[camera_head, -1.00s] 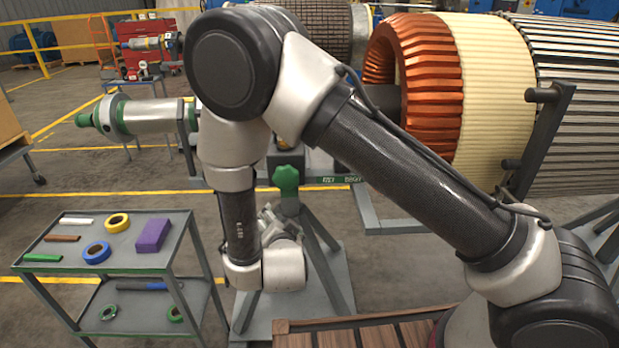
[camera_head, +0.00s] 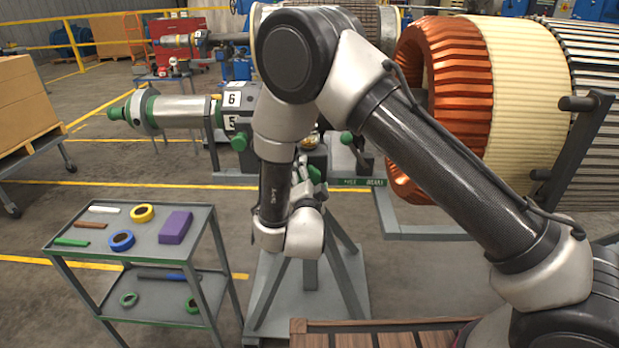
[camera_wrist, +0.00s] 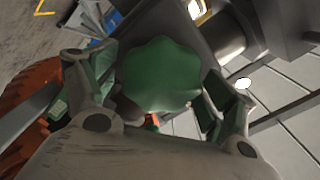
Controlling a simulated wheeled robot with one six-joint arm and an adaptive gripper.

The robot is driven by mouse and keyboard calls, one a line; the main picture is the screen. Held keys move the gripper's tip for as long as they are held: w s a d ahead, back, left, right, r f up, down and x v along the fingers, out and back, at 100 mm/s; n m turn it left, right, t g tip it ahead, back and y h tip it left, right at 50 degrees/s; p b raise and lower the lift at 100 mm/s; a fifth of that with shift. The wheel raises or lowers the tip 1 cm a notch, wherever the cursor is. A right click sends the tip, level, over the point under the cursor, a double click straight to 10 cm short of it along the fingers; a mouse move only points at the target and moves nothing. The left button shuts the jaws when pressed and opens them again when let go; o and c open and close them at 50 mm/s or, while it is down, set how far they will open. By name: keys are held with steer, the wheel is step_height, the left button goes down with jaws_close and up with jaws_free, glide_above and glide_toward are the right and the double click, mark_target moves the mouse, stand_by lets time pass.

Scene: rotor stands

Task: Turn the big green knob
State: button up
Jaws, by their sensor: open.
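The big green knob (camera_wrist: 160,75), lobed like a flower, fills the middle of the wrist view. My gripper (camera_wrist: 165,92) is open, with one finger on each side of the knob; I cannot tell whether either finger touches it. In the head view the knob (camera_head: 315,174) shows in part at the top of a grey stand (camera_head: 342,262), beside my gripper (camera_head: 306,178). My wrist and fingers hide some of it there.
A second green knob (camera_head: 239,142) and a green-tipped lever (camera_head: 346,138) are on the machine behind. A tool cart (camera_head: 140,258) with tapes and a purple block stands to the left. A copper-wound rotor (camera_head: 440,105) stands to the right.

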steer(key=shift+c, duration=0.3)
steer(key=c, duration=0.9)
steer(key=shift+c, duration=0.2)
steer(key=shift+n, duration=0.4)
steer(key=n, duration=0.3)
steer(key=shift+r+n, duration=0.1)
steer(key=shift+n, duration=0.3)
steer(key=n, duration=0.4)
steer(key=shift+a+n, duration=0.15)
steer(key=shift+n, duration=0.15)
steer(key=n, duration=0.4)
steer(key=shift+a, duration=0.15)
steer(key=shift+a+n, duration=0.1)
steer(key=shift+n, duration=2.1)
